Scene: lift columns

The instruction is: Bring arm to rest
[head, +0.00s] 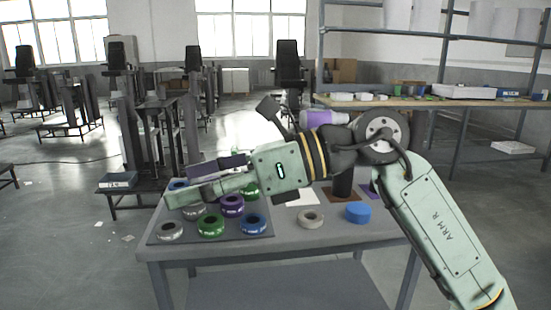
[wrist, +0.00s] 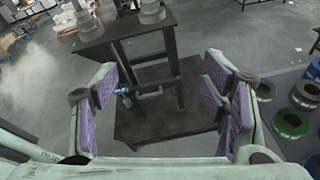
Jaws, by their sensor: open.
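My arm reaches from the right across the table (head: 300,241) in the head view, bent at a dark round joint. My gripper (head: 188,186) points left over the grey mat of rings. Its fingers are spread apart with nothing seen between them. In the wrist view my gripper (wrist: 162,108) shows purple-padded fingers wide apart. A dark stand (wrist: 150,85) shows beyond and between them, with floor around it.
Green (head: 211,226), blue (head: 254,224), purple (head: 232,205) and grey (head: 170,230) rings lie on the mat below my gripper. A beige ring (head: 311,218) and a blue ring (head: 358,212) lie to its right. A shelf (head: 420,102) stands behind my arm.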

